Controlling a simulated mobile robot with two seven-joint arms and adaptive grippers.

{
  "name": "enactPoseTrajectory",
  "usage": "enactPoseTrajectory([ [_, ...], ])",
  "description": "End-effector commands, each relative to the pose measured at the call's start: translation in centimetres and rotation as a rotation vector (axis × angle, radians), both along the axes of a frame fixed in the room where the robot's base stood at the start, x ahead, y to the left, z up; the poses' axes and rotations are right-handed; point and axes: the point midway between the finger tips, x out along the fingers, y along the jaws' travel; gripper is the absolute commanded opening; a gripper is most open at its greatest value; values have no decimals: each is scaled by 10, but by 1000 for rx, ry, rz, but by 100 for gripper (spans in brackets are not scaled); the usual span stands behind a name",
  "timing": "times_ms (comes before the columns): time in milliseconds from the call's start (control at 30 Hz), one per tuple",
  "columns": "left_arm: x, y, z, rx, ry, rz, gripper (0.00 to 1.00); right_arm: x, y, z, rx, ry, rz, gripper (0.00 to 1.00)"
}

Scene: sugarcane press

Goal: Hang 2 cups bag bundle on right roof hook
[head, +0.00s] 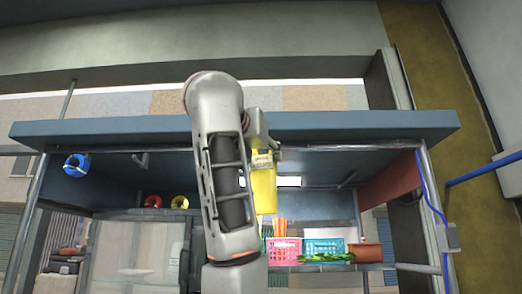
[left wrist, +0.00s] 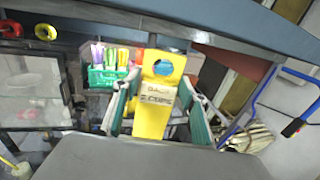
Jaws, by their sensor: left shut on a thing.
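A yellow bag bundle (head: 264,188) with a printed label hangs upright from my left gripper (head: 260,138), below the front edge of the roof. In the left wrist view the bundle (left wrist: 154,112) sits between the two green-padded fingers of my left gripper (left wrist: 156,98), which is shut on it. An oval with blue in it shows near its top. A small dark hook (head: 347,179) hangs under the roof to the right of the bundle, apart from it. My right gripper is not in view.
The blue roof edge (head: 350,124) spans the stall. Another hook (head: 141,160) and a blue ring (head: 76,165) are at left. Pink (head: 284,250) and teal (head: 324,248) baskets stand on the counter below. A red panel (head: 390,180) and a post (head: 436,200) close the right side.

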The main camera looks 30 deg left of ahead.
Motion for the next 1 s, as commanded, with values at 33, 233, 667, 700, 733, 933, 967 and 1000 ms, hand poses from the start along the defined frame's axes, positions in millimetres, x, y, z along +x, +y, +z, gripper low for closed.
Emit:
enactPoseTrajectory([
  [33, 2, 2, 1, 0, -1, 0, 24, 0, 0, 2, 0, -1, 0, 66],
  [233, 12, 7, 0, 0, 0, 1, 24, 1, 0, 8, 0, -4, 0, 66],
  [667, 31, 19, -2, 0, 0, 0, 24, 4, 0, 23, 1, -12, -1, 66],
  [700, 33, 21, -2, 0, 0, 0, 24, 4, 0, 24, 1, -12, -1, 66],
  [733, 35, 21, -2, 1, 1, 0, 24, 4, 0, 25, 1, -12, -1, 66],
  [933, 44, 27, -3, 1, 1, 0, 24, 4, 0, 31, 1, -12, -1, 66],
  [967, 45, 27, -3, 1, 1, 0, 24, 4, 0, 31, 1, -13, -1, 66],
  [1000, 47, 29, -5, 2, 2, 1, 24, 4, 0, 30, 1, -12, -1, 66],
])
